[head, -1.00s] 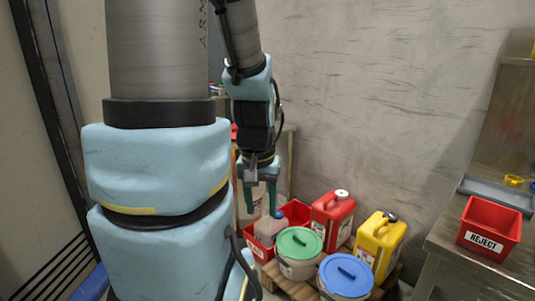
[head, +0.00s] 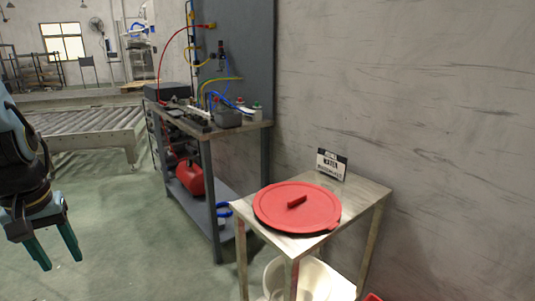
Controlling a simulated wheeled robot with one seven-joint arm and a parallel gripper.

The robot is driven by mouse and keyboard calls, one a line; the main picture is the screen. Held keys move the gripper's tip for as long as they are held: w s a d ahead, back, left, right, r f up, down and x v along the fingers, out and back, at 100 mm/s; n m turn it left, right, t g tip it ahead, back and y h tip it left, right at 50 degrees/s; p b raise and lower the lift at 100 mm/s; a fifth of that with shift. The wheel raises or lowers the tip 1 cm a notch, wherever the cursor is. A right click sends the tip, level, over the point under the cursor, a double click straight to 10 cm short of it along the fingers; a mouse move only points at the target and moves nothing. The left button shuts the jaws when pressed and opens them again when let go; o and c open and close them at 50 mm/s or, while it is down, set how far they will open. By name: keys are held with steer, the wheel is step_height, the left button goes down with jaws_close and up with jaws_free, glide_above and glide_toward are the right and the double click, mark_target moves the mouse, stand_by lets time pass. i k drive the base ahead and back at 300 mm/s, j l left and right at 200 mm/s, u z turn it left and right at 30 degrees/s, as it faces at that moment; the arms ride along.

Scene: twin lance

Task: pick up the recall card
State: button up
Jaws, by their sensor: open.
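My gripper (head: 61,262) hangs at the lower left of the head view, with its two teal fingers pointing down and spread apart. It is open, with nothing between the fingers, over the floor. A small black-and-white sign (head: 331,164) stands upright at the back of a metal side table (head: 363,199); its middle line seems to read WATER. I cannot make out anything labelled as the recall card. My gripper is well to the left of the table and the sign.
A round red lid (head: 283,213) lies on the side table, with a white bucket (head: 311,282) below. A workbench (head: 203,136) with hoses and tools stands behind, a red can (head: 189,179) on its shelf. A roller conveyor (head: 85,125) is farther back. Open floor lies between.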

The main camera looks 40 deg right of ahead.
mark_target(333, 165)
steer(key=i+z, duration=0.2)
steer(key=i, duration=0.4)
steer(key=i+j+z, duration=0.15)
steer(key=i, duration=0.45)
steer(key=i+j+z, duration=0.2)
steer(key=i, duration=0.4)
steer(key=i+l+z, duration=0.1)
steer(key=i+z, duration=0.65)
steer(key=i+j+z, duration=0.2)
steer(key=i+z, duration=0.15)
steer(key=i, duration=0.05)
